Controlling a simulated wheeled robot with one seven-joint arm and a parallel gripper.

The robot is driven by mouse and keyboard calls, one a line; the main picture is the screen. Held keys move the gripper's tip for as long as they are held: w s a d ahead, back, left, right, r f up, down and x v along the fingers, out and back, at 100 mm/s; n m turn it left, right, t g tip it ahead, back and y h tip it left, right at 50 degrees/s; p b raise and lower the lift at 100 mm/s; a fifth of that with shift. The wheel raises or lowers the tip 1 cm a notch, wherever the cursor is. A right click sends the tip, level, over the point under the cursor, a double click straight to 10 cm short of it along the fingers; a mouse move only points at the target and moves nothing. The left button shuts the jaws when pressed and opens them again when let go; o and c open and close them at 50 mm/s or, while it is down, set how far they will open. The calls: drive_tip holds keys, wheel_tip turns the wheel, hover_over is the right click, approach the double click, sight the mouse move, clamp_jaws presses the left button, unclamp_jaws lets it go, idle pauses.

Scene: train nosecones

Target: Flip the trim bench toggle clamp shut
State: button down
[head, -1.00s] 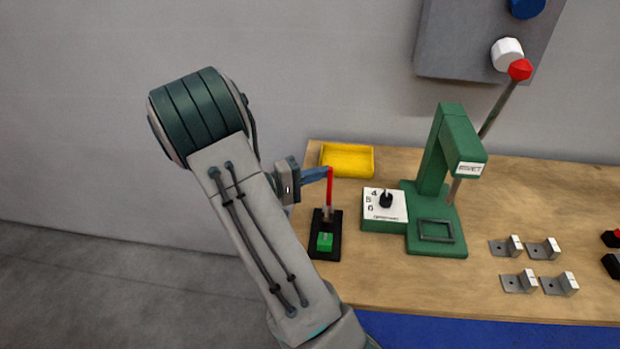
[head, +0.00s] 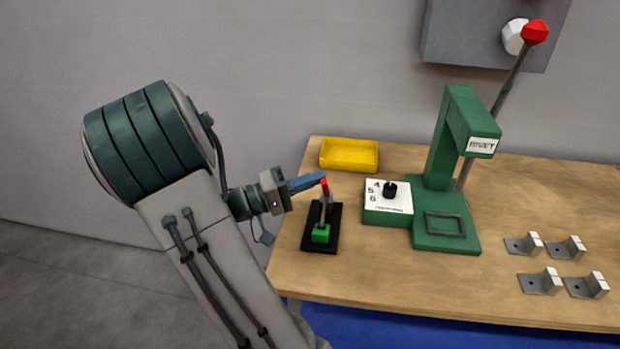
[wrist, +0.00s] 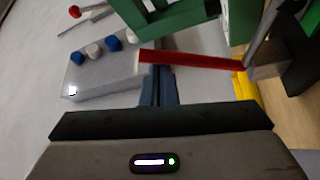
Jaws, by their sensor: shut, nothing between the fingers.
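The toggle clamp has a black base (head: 335,240) at the bench's left end, with a green block (head: 320,235) at its front. Its red handle (head: 325,190) looks short and tilted in the head view, and a grey arm reaches down to the green block. Whether the arm presses on the block is hard to tell. My gripper (head: 321,180) is shut and empty, its blue fingertips at the handle's red end. In the wrist view the handle (wrist: 195,61) runs across just beyond the fingertips (wrist: 158,76); contact looks likely but is unclear.
A white-topped green dial box (head: 388,205) and a green rivet press (head: 445,170) stand right of the clamp. A yellow tray (head: 348,155) lies behind it. Several metal brackets (head: 540,282) lie at right. A grey wall box (head: 460,35) hangs above.

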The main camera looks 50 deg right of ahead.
drive_tip(key=shift+s+a+f, duration=0.1)
drive_tip(key=shift+a+f, duration=0.1)
idle(0.5)
drive_tip(key=b+v, duration=0.1)
drive_tip(key=v, duration=1.2)
drive_tip(key=shift+w+a+b, duration=0.25)
drive_tip(key=shift+a+b, duration=0.05)
drive_tip(key=shift+a, duration=0.05)
